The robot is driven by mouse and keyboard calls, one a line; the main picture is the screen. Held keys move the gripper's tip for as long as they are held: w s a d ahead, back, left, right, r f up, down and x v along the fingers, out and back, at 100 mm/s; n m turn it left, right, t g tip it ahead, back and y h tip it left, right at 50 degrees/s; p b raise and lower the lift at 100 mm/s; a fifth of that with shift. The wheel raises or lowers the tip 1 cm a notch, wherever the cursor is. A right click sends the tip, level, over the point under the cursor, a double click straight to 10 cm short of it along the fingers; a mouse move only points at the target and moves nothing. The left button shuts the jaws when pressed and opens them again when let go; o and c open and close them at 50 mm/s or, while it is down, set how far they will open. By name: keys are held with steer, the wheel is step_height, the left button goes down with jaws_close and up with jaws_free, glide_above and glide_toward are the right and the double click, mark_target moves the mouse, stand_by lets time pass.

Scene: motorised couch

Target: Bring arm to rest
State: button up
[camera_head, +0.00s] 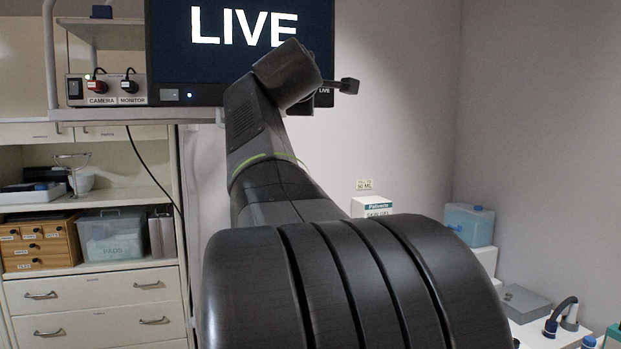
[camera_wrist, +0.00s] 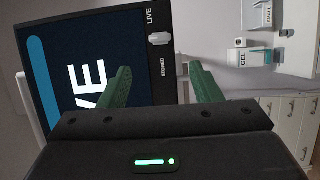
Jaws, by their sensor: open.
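My arm (camera_head: 265,150) is raised and stretches forward to the monitor in the head view. Its wrist end covers the monitor's lower right part. In the wrist view, my gripper (camera_wrist: 160,69) shows two green fingers set apart, with nothing held between them. The monitor (camera_wrist: 45,70) lies just beyond the fingers and reads LIVE in the head view (camera_head: 180,45). A pale switch lever (camera_wrist: 160,39) sits on the monitor's edge between the labels LIVE and STORED, just past the fingertips. I cannot tell whether a finger touches the monitor. In the head view, the fingers cannot be made out clearly.
A control box (camera_head: 105,90) with CAMERA and MONITOR plugs stands left of the monitor. Below are shelves, a PADS bin (camera_head: 112,236) and drawers (camera_head: 95,305). At right are a SKIN GEL box (camera_head: 372,207), a blue container (camera_head: 470,225) and a grey box (camera_head: 524,302).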

steer(key=w+p, duration=0.3)
steer(key=w, duration=0.9)
steer(key=shift+w+d+p, duration=0.2)
steer(key=shift+d+p, duration=0.2)
steer(key=shift+d, duration=0.05)
steer(key=s+a+b, duration=0.1)
steer(key=s+b, duration=0.4)
steer(key=s, duration=0.8)
steer(key=w+d+n+t+y, duration=0.1)
steer(key=w+n+t+y, duration=0.1)
steer(key=w+n, duration=1)
steer(key=shift+w+d+f+t+y, duration=0.2)
steer(key=shift+w+f+t+y, duration=0.25)
steer(key=shift+t, duration=0.35)
steer(key=shift+w+r+n, duration=0.1)
steer(key=shift+n, duration=0.4)
